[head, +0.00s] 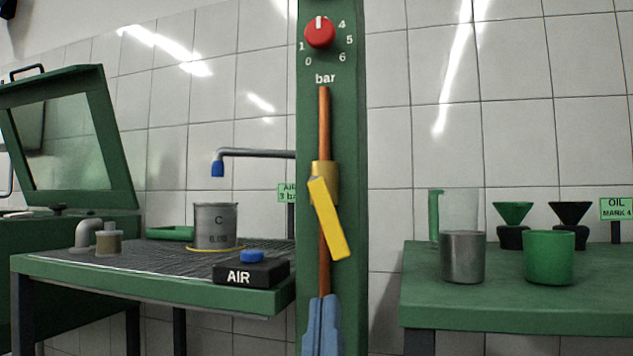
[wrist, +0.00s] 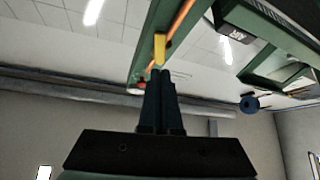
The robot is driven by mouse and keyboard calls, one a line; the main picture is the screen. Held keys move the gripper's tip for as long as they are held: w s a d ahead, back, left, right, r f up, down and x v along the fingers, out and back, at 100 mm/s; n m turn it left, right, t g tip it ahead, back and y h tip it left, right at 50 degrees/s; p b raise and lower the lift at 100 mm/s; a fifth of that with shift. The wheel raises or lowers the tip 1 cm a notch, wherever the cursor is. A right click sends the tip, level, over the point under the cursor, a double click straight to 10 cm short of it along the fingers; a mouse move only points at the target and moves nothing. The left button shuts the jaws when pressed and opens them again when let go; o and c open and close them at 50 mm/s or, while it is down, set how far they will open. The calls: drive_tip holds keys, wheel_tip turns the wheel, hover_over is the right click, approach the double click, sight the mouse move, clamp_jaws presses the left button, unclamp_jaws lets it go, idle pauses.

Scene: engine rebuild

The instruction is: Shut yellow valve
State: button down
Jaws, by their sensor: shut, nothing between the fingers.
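The yellow valve lever (head: 329,217) hangs from a brass valve body (head: 324,170) on a copper pipe that runs up a green column. The lever slants slightly from the pipe, its lower end down and to the right. My gripper (head: 324,299) is in front of the pipe, below the lever, with its blue fingers together and empty. In the wrist view, my gripper's dark fingertips (wrist: 161,72) are close together just below the yellow lever (wrist: 159,48). I cannot tell whether they touch it.
A red pressure knob (head: 320,33) is above the valve on the green column (head: 347,130). A left bench holds a grey cup (head: 215,225) and a black AIR box (head: 251,273). A right bench holds a green cup (head: 549,258) and a metal cup (head: 462,257).

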drive_tip(key=w+a+r+n+g+p, duration=0.2)
drive_tip(key=w+r+n+g+p, duration=0.5)
drive_tip(key=p, duration=1.7)
drive_tip(key=s+a+f+n+g+y+p, duration=0.1)
drive_tip(key=s+n+p, duration=0.5)
drive_tip(key=p, duration=1.8)
drive_tip(key=a+n, duration=0.1)
drive_tip(key=n, duration=0.4)
drive_tip(key=shift+s+f+n+y, duration=0.25)
drive_tip(key=shift+f+n+y, duration=0.05)
drive_tip(key=shift+f+n, duration=0.1)
drive_tip(key=shift+a, duration=0.1)
